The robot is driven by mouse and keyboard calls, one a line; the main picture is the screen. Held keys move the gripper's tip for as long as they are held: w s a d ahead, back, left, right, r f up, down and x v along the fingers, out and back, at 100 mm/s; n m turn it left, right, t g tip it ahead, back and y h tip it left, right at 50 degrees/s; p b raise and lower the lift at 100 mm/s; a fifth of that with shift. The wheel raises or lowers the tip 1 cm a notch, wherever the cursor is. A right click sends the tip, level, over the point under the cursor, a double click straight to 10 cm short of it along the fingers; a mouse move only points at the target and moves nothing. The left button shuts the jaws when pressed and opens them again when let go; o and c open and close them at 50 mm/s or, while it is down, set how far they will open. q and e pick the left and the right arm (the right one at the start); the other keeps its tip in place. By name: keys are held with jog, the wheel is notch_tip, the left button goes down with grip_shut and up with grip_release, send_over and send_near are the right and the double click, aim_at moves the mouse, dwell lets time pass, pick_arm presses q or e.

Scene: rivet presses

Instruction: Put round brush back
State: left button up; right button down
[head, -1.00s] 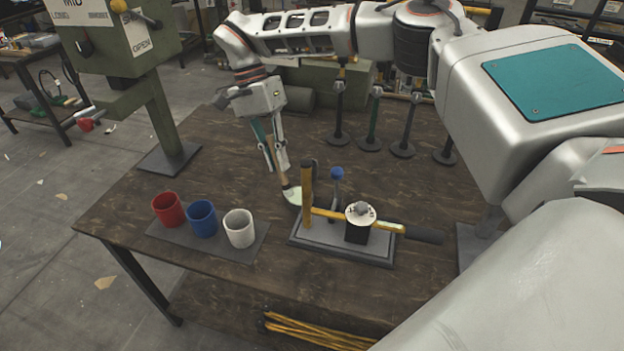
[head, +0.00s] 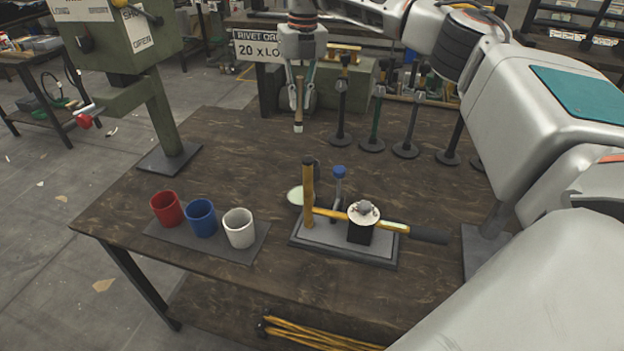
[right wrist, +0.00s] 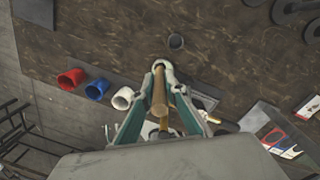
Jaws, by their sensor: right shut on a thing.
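My right gripper (head: 299,88) is shut on a brush (head: 299,114) with a wooden handle and a pale lower end. It holds the brush upright in the air over the far part of the table, left of the row of stands. In the right wrist view the brush handle (right wrist: 160,93) lies between the two fingers (right wrist: 160,75). A pale round dish or patch (head: 296,195) lies on the table behind the grey fixture plate. My left gripper is not in view.
Red (head: 165,209), blue (head: 201,219) and white (head: 239,229) cups stand on a grey mat. Several round-based stands (head: 372,145) line the back. A green press (head: 166,120) stands left. The table's middle is bare.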

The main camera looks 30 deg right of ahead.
jog(key=w+d+m, duration=0.1)
jog(key=d+m, duration=0.3)
jog(key=m, duration=0.3)
jog(key=shift+g+h, duration=0.3)
jog(key=shift+h, duration=0.1)
jog(key=f, duration=0.9)
jog(key=f+b, duration=0.1)
jog(key=f, duration=0.9)
jog(key=shift+w+d+f, duration=0.15)
jog(key=shift+d+f, duration=0.05)
jog(key=shift+f, duration=0.05)
jog(key=shift+r, duration=0.1)
jog(key=c, duration=2)
grip_release()
jog(key=shift+c, duration=0.2)
